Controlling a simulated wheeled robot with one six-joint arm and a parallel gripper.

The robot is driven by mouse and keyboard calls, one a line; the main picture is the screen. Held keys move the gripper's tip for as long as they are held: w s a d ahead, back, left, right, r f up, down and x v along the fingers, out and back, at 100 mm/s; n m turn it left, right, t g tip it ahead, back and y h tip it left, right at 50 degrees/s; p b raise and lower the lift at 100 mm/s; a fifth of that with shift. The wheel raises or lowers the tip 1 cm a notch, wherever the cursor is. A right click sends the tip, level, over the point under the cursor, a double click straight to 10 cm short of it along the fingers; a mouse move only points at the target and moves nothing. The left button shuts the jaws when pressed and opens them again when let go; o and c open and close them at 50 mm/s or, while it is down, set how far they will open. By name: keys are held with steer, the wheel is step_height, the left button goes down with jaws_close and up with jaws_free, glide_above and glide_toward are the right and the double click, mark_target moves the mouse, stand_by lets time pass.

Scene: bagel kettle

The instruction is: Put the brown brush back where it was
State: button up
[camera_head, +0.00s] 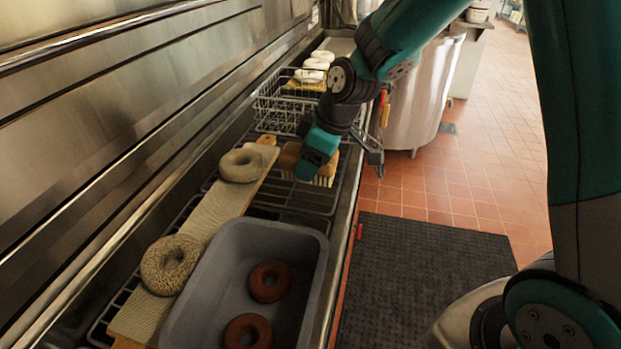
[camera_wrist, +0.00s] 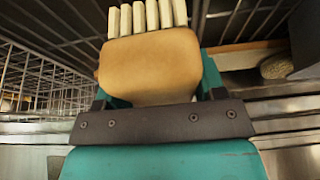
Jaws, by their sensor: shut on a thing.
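The brown brush (camera_head: 289,154) has a wooden block and pale cream bristles. In the head view it is at the rack, just beyond the grey tub and right of the board, partly hidden by my gripper (camera_head: 309,166). In the wrist view the brush (camera_wrist: 150,58) fills the space between the teal fingers of my gripper (camera_wrist: 155,88), with its bristles pointing away from the wrist. My gripper is shut on it. I cannot tell whether the bristles touch the rack.
A long board (camera_head: 222,207) with two seeded bagels lies on the left. A grey tub (camera_head: 325,262) holds two brown bagels. A wire basket (camera_head: 277,113) stands beyond the brush, with pale bagels (camera_head: 310,73) behind. A dark wire rack (camera_head: 302,199) lies beneath.

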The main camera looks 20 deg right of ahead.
steer(key=shift+f, duration=2.55)
steer(key=shift+f, duration=0.1)
steer(key=o, duration=0.9)
steer(key=v, duration=1.1)
steer(key=shift+r, duration=0.4)
steer(key=s+a+r+m+g, duration=0.1)
steer(key=s+a, duration=0.3)
steer(key=s, duration=0.7)
steer(key=s+a+r+m+g, duration=0.1)
steer(key=s+a+r, duration=0.3)
steer(key=s, duration=0.7)
steer(key=shift+r+m+g+y, duration=0.2)
steer(key=shift+m+g+y, duration=0.1)
steer(key=shift+m, duration=0.6)
